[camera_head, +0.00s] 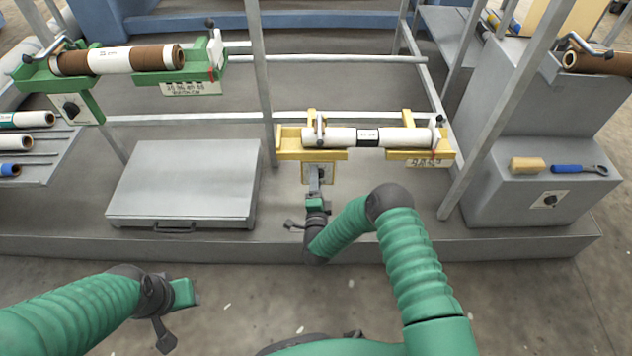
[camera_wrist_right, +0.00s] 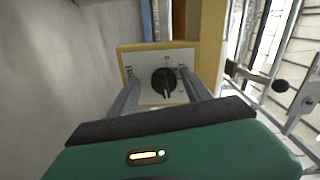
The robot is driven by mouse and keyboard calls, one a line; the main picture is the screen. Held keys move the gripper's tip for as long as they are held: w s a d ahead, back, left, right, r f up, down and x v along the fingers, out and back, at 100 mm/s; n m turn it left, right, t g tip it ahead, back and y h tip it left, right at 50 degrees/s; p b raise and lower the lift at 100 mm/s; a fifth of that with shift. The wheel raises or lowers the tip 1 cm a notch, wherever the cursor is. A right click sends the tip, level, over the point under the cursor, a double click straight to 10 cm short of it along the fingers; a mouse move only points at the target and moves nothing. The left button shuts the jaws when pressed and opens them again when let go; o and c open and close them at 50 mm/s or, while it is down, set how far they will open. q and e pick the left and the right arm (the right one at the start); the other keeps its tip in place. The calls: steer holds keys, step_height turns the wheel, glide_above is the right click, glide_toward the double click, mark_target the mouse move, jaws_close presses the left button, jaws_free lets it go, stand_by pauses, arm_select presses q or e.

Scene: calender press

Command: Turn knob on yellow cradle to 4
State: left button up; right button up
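The yellow cradle (camera_head: 318,155) holds a white roll (camera_head: 346,136) with a dark band, at centre right in the head view. Its dark round knob (camera_wrist_right: 163,82) sits on a pale marked plate (camera_wrist_right: 145,66) in the right wrist view, its pointer toward the bottom of the picture. The markings are too small to read. My right gripper (camera_wrist_right: 162,80) is open, one finger on each side of the knob; whether they touch it I cannot tell. In the head view the right gripper (camera_head: 315,183) partly covers the knob plate. My left gripper (camera_head: 168,325) is low at left, away from the cradle.
A green cradle (camera_head: 88,105) with a brown and white roll stands at upper left. A closed grey case (camera_head: 185,185) lies on the platform. Upright grey posts (camera_head: 262,85) flank the yellow cradle. A brush (camera_head: 527,164) and a blue-handled tool (camera_head: 570,169) rest on the grey block at right.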

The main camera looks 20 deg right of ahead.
steer(key=shift+r, duration=0.15)
steer(key=p+v, duration=1.2)
steer(key=v, duration=0.4)
steer(key=shift+s, duration=0.4)
steer(key=shift+a, duration=0.15)
